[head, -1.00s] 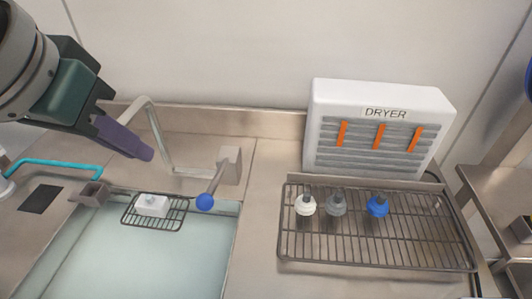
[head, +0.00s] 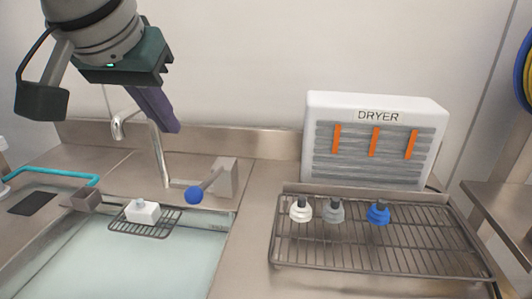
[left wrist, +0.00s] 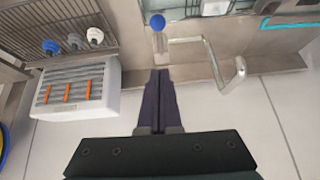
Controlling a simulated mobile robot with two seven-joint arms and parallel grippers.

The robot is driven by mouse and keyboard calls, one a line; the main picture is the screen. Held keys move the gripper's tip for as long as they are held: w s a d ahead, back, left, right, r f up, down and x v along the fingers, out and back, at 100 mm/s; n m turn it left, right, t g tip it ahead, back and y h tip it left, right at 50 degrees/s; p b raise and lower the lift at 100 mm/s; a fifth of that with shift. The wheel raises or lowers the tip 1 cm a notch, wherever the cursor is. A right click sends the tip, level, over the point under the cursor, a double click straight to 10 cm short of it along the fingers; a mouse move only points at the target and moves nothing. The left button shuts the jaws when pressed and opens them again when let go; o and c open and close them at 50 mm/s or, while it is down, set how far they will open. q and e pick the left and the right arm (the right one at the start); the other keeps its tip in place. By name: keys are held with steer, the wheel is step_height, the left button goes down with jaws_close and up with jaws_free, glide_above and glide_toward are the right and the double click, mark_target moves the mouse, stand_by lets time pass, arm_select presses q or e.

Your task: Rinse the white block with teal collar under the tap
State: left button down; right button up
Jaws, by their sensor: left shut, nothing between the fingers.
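The white block (head: 142,212) sits on a small wire rack (head: 168,225) over the sink's back edge; a small teal-grey part shows on its top. In the left wrist view the block (left wrist: 214,7) is at the top edge. The bent-pipe tap (head: 156,155) stands behind the rack, also seen in the left wrist view (left wrist: 212,58). Its lever ends in a blue ball (head: 193,195), and no water shows. My left gripper (head: 172,129) has purple fingers, shut and empty, raised above and behind the tap pipe. In the left wrist view its fingertips (left wrist: 160,73) point toward the lever. My right gripper is out of view.
A white dryer (head: 375,140) stands right of the sink (head: 140,265). In front of it a wire rack (head: 380,255) holds white, grey and blue knobbed pieces (head: 378,213). Counter between sink and rack is clear.

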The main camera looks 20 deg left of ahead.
arm_select(q)
glide_above(191, 192)
steer(key=w, duration=0.1)
step_height(191, 192, down, 8)
steer(key=shift+f+b, duration=0.15)
steer(key=shift+b, duration=0.3)
steer(key=shift+s+f, duration=0.2)
steer(key=shift+f, duration=0.4)
steer(key=shift+s+f, duration=0.15)
steer(key=shift+f, duration=0.4)
steer(key=shift+s+f, duration=0.15)
steer(key=shift+f, duration=0.5)
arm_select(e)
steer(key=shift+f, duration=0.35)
